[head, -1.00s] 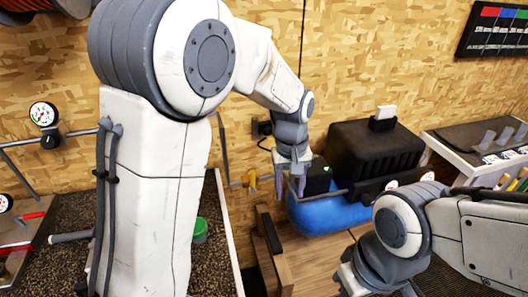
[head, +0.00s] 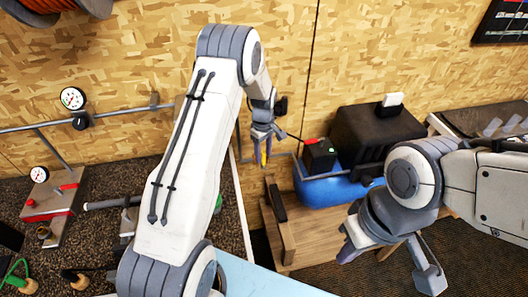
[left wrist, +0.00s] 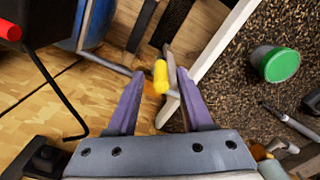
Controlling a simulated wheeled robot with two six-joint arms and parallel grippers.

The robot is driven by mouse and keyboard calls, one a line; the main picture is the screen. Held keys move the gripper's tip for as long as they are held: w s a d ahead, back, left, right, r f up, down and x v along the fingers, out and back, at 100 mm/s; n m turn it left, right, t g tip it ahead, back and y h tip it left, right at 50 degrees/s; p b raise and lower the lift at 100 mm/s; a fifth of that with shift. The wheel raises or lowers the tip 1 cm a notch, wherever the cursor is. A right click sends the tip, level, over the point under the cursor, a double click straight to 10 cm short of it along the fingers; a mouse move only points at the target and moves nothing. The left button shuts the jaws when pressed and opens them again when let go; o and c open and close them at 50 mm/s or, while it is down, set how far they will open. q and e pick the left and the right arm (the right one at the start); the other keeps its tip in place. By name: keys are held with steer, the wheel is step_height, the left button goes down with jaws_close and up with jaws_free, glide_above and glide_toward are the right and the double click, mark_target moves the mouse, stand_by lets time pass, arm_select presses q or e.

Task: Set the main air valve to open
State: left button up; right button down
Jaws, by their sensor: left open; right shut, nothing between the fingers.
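The main air valve's yellow lever shows in the left wrist view (left wrist: 160,77) on a thin grey pipe (left wrist: 98,60) along the wood-chip wall. In the head view my left gripper (head: 262,152) is open at the pipe left of the compressor and mostly covers the valve. My right gripper (head: 349,246) is shut and empty, low at the right, its tips partly hidden.
A blue air tank (head: 330,190) with a black box and red switch stands right of the valve. A wooden bench (head: 310,235) is below. A green-lidded tub (left wrist: 280,65) sits on the dark speckled top. A gauge (head: 73,98) hangs on the left pipe.

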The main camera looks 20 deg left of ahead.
arm_select(q)
steer(key=shift+f, duration=0.8)
jaws_close()
steer(key=shift+d+r, duration=0.1)
stand_by(0.8)
